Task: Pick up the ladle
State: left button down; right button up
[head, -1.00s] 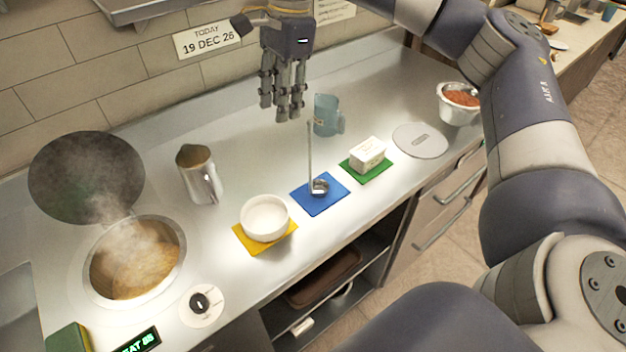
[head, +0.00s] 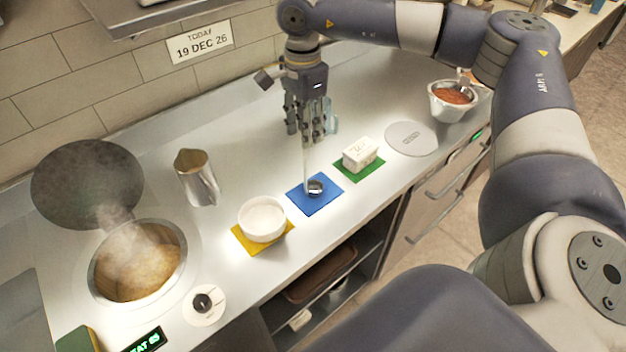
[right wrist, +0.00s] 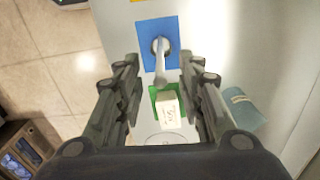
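The ladle (head: 315,187) stands on the blue mat (head: 300,203), its bowl down and its thin handle upright. In the right wrist view the ladle (right wrist: 160,62) lies ahead, its handle end pointing toward the space between my fingers. My right gripper (head: 312,138) hangs above the counter by the top of the handle. In the right wrist view my right gripper (right wrist: 162,82) has its fingers spread apart on both sides, with nothing held between them. My left gripper is not in the head view.
A white bowl (head: 262,220) stands on a yellow mat left of the ladle. A white block (head: 359,152) sits on a green mat to its right. A blue jug (head: 331,117) is partly behind my right gripper. A metal pitcher (head: 197,178) and steaming well (head: 138,265) are further left.

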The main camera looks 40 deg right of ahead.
jog(key=shift+f, duration=0.55)
grip_shut()
jog(key=shift+r, duration=0.1)
jog(key=shift+w+r+b, duration=0.1)
jog(key=shift+r+b, duration=0.4)
notch_tip(320, 180, up, 2)
jog(key=shift+r+b, duration=0.1)
jog(key=shift+b, duration=0.75)
jog(key=s+a+r+b, duration=0.1)
jog(key=s+a+b, duration=0.1)
jog(key=s, duration=0.5)
jog(key=s+a+b, duration=0.3)
jog(key=s+a, duration=0.2)
jog(key=s, duration=0.2)
jog(key=shift+s+r, duration=0.3)
jog(key=shift+r, duration=0.1)
